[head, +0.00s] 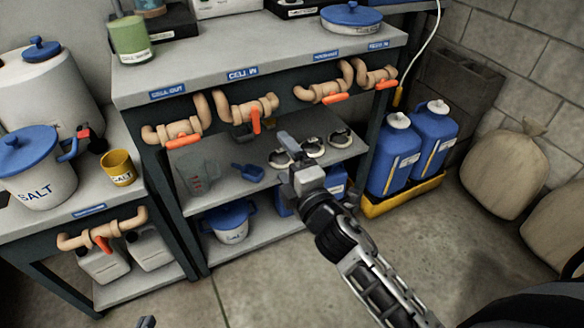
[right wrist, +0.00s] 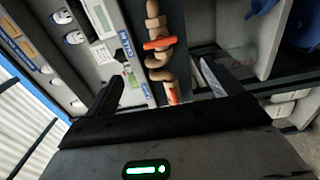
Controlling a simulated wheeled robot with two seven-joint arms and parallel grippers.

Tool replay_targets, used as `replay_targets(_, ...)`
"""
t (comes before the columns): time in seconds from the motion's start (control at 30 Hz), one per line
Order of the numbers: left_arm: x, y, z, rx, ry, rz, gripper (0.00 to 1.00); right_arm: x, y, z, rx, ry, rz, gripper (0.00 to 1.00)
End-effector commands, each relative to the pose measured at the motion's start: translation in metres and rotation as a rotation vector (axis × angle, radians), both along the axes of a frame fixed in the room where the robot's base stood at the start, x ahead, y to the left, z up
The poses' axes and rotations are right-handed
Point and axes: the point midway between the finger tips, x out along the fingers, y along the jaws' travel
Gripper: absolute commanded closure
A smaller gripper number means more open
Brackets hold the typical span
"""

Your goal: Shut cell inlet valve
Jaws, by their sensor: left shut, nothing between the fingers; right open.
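The CELL IN label (head: 243,73) is on the bench's front edge, above the cell inlet valve's tan pipe (head: 236,112). Its orange handle (head: 256,121) points down, across the pipe. My right gripper (head: 296,160) is open and empty in front of the shelves, to the right of and lower than this valve.
The CELL OUT valve (head: 182,141) is to the left, and more valves (head: 326,97) are to the right. A salt bucket (head: 38,180) and yellow cup (head: 118,167) stand on the left bench. Blue jugs (head: 396,160) stand in a yellow tray. The floor in front is clear.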

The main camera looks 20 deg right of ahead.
Motion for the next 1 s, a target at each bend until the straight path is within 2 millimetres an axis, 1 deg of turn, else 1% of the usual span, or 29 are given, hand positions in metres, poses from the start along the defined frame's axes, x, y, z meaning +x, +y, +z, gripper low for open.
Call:
replay_targets(0.03, 0.000, 0.000, 0.000, -0.001, -0.001, 0.001, 1.00, -0.008, 0.000, -0.001, 0.001, 0.002, -0.001, 0.09)
replay_targets(0.2, 0.000, 0.000, -0.001, -0.001, 0.000, 0.002, 1.00, -0.022, -0.001, 0.000, 0.000, 0.000, -0.001, 0.09)
replay_targets(0.77, -0.003, 0.000, -0.002, -0.001, 0.010, 0.002, 1.00, -0.025, -0.001, 0.000, 0.013, 0.005, 0.000, 0.09)
replay_targets(0.87, -0.004, 0.000, 0.010, 0.001, 0.015, 0.001, 1.00, -0.038, 0.001, -0.002, 0.153, 0.066, -0.004, 0.09)
replay_targets(0.93, -0.005, 0.001, 0.020, 0.006, 0.024, 0.000, 1.00, -0.058, 0.004, -0.007, 0.361, 0.157, -0.017, 0.09)
replay_targets(0.97, -0.004, 0.001, 0.020, 0.014, 0.033, -0.002, 1.00, -0.068, 0.006, -0.011, 0.469, 0.206, -0.029, 0.09)
replay_targets(1.0, -0.003, 0.002, 0.022, 0.024, 0.042, -0.002, 1.00, -0.084, 0.010, -0.015, 0.622, 0.276, -0.049, 0.09)
